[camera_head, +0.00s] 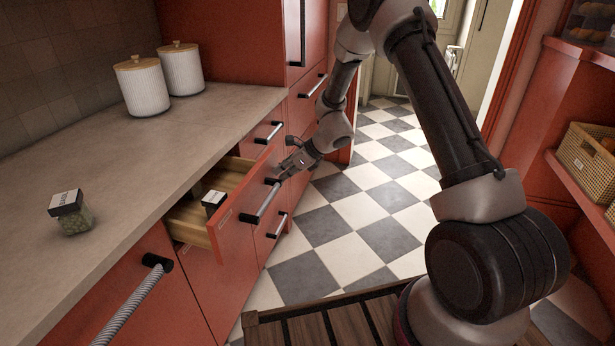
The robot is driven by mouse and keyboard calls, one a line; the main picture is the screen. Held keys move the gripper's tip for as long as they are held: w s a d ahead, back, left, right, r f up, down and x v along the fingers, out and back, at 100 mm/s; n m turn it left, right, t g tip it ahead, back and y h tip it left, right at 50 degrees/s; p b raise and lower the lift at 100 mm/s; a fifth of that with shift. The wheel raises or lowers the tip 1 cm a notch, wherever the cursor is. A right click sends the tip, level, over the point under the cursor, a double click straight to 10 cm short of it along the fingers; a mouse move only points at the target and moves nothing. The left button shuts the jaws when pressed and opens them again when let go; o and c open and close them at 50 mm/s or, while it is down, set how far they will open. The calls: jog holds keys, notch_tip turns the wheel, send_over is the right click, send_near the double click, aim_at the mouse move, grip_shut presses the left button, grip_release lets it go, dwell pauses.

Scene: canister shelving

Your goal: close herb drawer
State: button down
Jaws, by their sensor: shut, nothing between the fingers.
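The herb drawer (237,235) is a red-fronted drawer with a wooden inside, and it stands pulled out from the counter. A jar with a dark and white lid (213,201) is inside it. The drawer has a dark bar handle with a light grey grip (266,205). My gripper (282,174) is shut and empty, at the far end of the drawer front, close to the upper end of the handle. I cannot tell whether it touches the handle or the front.
A herb jar (72,213) and two white canisters (143,87) (181,69) stand on the counter (140,165). Other handled drawers surround the open one. A wicker basket (588,158) sits on the right shelf. The checkered floor (345,225) is clear beyond a slatted wooden surface (330,325).

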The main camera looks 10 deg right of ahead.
aim_at(244, 165)
jog(key=w+a, duration=0.2)
jog(key=a, duration=0.2)
jog(key=w+a, duration=0.2)
jog(key=a, duration=0.2)
jog(key=w+a, duration=0.3)
jog(key=a, duration=0.1)
jog(key=shift+w+a+r, duration=0.1)
jog(key=shift+w+a, duration=0.15)
jog(key=shift+a, duration=0.3)
